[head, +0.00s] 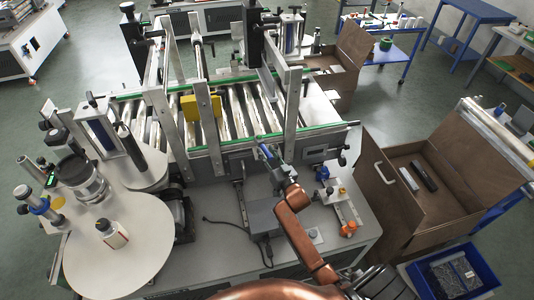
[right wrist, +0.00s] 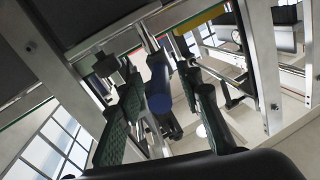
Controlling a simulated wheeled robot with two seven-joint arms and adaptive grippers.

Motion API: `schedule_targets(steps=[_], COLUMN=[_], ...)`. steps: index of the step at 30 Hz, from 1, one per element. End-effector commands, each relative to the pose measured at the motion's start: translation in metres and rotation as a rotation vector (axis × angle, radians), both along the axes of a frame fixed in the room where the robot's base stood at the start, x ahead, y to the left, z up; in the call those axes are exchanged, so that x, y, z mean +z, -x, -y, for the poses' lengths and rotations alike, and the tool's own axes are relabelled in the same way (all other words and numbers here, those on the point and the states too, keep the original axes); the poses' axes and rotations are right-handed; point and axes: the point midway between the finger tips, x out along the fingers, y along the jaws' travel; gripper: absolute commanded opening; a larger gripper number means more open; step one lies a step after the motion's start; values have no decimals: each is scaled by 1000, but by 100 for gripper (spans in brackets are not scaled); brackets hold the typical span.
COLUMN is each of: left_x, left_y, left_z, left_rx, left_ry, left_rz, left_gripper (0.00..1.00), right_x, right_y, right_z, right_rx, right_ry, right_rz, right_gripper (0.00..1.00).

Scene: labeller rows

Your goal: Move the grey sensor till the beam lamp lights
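My right gripper (head: 268,152) is at the near side of the conveyor frame, by the green rail. In the right wrist view my right gripper (right wrist: 160,85) has its two dark green fingers apart. A dark cylinder with a round blue end (right wrist: 158,102) shows between the fingers, with gaps on both sides. I cannot tell whether this is the grey sensor. In the head view the gripper and arm hide most of that spot. I cannot make out the beam lamp or whether it is lit. My left gripper is not in view.
The roller conveyor (head: 240,108) has upright metal posts close to my right gripper, and a yellow block (head: 198,106). A brown open crate (head: 400,205) stands at right.

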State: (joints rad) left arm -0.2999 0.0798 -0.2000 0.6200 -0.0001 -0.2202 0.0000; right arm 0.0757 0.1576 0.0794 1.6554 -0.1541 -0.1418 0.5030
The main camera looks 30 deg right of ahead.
Motion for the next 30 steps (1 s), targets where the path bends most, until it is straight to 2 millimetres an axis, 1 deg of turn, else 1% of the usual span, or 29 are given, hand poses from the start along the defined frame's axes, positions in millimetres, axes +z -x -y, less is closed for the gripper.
schedule_targets(steps=[2,16,30], left_x=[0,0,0], left_y=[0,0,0], left_z=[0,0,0], left_rx=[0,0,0], left_ry=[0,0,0], left_rz=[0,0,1], left_gripper=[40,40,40], right_x=[0,0,0], right_y=[0,0,0], right_z=[0,0,0], right_rx=[0,0,-2], right_ry=[0,0,0], right_rz=[0,0,0], right_gripper=[32,0,0])
